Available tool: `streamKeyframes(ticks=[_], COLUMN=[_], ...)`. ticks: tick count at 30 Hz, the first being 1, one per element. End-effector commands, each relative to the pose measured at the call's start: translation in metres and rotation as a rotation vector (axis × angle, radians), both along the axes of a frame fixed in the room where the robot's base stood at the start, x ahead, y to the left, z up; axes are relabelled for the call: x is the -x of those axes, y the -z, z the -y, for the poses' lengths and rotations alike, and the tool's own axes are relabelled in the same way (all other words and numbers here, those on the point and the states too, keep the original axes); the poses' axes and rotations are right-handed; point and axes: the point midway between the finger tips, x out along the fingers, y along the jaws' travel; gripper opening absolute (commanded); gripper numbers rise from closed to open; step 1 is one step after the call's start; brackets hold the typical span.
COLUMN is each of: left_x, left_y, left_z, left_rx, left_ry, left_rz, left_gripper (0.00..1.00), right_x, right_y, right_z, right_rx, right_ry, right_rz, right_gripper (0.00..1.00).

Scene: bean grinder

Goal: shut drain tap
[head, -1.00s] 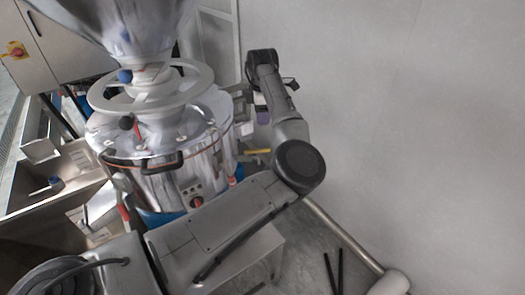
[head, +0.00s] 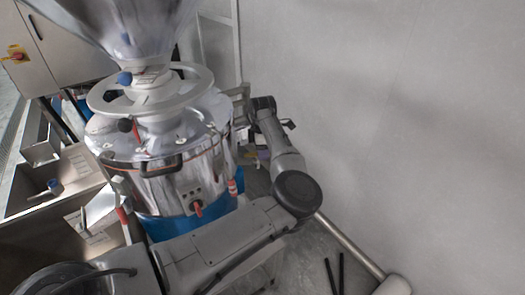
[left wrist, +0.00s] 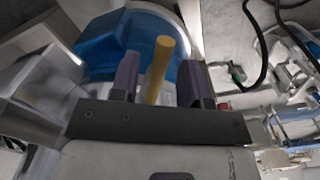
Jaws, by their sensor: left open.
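The drain tap shows as a yellow lever (left wrist: 158,68) in the left wrist view. It stands tilted between the two purple finger pads of my left gripper (left wrist: 160,80), with gaps visible on both sides. Its lower end is hidden behind the gripper's front plate. In the head view the left gripper (head: 256,156) is at the right side of the grinder, low beside the drum, and only a little of the yellow lever (head: 250,155) shows. My right gripper is not in view.
The steel grinder drum (head: 175,188) with a white ring (head: 103,100) and a hopper (head: 130,30) stands left of my arm. Its blue base (head: 165,228) shows below. Steel sinks (head: 35,225) are at the left. A plain wall (head: 400,120) is at the right.

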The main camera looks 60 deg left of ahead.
Motion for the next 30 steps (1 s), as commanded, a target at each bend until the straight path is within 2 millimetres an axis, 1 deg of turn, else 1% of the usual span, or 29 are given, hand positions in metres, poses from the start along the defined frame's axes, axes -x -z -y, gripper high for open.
streamKeyframes(ticks=[9,11,22,23,30], left_x=[-0.0001,-0.0001,-0.0001,-0.0001,-0.0001], left_y=[0.0016,0.0016,0.0014,0.0013,0.0012], left_z=[0.0002,0.0003,0.0001,0.0001,0.0001], left_rx=[0.000,0.000,0.000,0.000,0.000], left_ry=[0.000,0.000,0.000,0.000,0.000], left_rz=[0.000,0.000,0.001,0.001,0.001], left_gripper=[0.42,0.37,0.02,0.00,0.00], right_x=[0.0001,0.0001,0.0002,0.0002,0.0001], right_y=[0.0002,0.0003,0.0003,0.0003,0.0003], right_z=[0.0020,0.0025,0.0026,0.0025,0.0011], right_rx=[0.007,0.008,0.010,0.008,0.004], right_ry=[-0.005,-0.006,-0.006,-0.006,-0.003], right_rz=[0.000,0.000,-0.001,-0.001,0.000], right_gripper=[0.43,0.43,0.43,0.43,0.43])
